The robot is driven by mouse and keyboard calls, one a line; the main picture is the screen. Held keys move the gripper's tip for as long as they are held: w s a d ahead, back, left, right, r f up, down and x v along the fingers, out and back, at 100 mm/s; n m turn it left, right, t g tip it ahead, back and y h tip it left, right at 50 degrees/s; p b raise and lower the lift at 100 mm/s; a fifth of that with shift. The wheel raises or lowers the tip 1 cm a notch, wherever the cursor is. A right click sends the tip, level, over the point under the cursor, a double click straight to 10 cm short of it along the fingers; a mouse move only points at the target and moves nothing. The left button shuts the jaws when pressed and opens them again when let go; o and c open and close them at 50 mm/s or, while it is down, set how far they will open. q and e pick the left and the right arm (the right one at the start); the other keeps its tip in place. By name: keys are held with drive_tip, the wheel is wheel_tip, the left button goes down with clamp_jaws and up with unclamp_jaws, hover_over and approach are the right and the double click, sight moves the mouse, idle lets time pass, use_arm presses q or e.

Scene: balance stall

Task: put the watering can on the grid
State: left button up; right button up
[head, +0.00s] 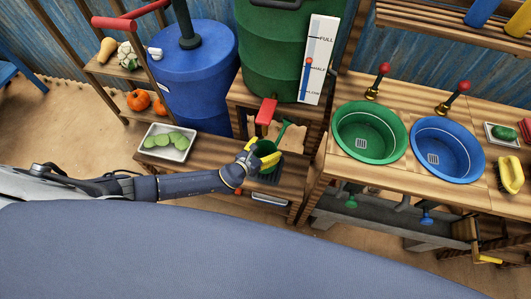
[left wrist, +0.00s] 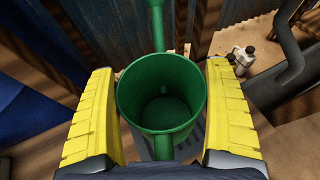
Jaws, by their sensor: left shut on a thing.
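The green watering can (head: 267,146) is upright over the low bench below the green barrel, its spout pointing away to the upper right. In the left wrist view I look down into the empty-looking can (left wrist: 161,95), which sits between two yellow finger pads. My left gripper (head: 259,154) is shut on its body. The dark grid (head: 269,177) shows partly just under and in front of the can; the can and gripper hide the rest. I cannot tell whether the can's base touches it. My right gripper is not in view.
A red tap (head: 267,110) on the green barrel (head: 278,45) hangs close behind the can. A white tray of green slices (head: 167,142) is on the bench's left. Green (head: 369,132) and blue basins (head: 447,150) stand on the higher counter at right.

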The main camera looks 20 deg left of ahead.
use_arm(q)
drive_tip(key=shift+f, duration=1.6)
drive_tip(key=o, duration=1.4)
drive_tip(key=v, duration=1.2)
